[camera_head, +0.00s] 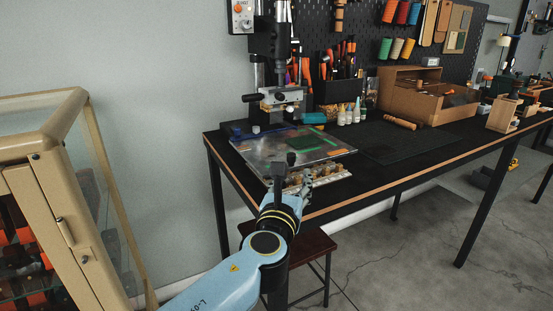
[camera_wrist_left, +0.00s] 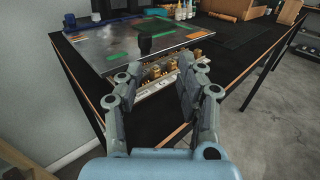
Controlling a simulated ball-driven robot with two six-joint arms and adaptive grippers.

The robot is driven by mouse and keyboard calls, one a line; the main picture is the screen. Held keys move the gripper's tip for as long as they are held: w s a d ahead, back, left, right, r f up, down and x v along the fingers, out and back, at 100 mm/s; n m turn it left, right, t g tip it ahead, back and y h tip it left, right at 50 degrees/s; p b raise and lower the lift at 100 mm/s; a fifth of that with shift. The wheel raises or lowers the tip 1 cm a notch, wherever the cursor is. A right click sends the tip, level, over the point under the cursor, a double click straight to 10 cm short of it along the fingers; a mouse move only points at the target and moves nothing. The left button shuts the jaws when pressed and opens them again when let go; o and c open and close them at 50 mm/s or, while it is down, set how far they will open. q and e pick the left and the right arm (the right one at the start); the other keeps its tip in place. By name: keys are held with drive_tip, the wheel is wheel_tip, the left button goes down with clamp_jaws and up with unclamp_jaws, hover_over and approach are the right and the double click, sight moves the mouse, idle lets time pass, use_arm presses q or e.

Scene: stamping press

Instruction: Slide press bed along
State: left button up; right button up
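The press bed (camera_head: 275,152) is a flat metal plate with green and orange patches, lying under the stamping press (camera_head: 270,60) at the table's left end. It also shows in the left wrist view (camera_wrist_left: 120,50), where a dark upright knob (camera_wrist_left: 152,40) stands at its near edge. My left gripper (camera_wrist_left: 160,72) is open and empty, its fingers apart at the near edge of the bed. In the head view the left gripper (camera_head: 301,192) is partly hidden by its own wrist. I cannot tell whether it touches anything. My right gripper is not in view.
A row of small brass-coloured stamps (camera_head: 318,174) sits along the bed's near edge, close to my fingers. A stool (camera_head: 310,243) is below the table; a glass-sided cabinet (camera_head: 75,190) is at left.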

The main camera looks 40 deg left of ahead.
sight(298, 166)
use_arm(q)
drive_tip(key=b+x, duration=0.1)
drive_tip(key=x, duration=0.6)
drive_tip(key=shift+w+a, duration=0.2)
drive_tip(key=shift+w, duration=0.05)
drive_tip(key=shift+s+d+f, duration=0.1)
drive_tip(key=shift+c, duration=1.2)
clamp_jaws()
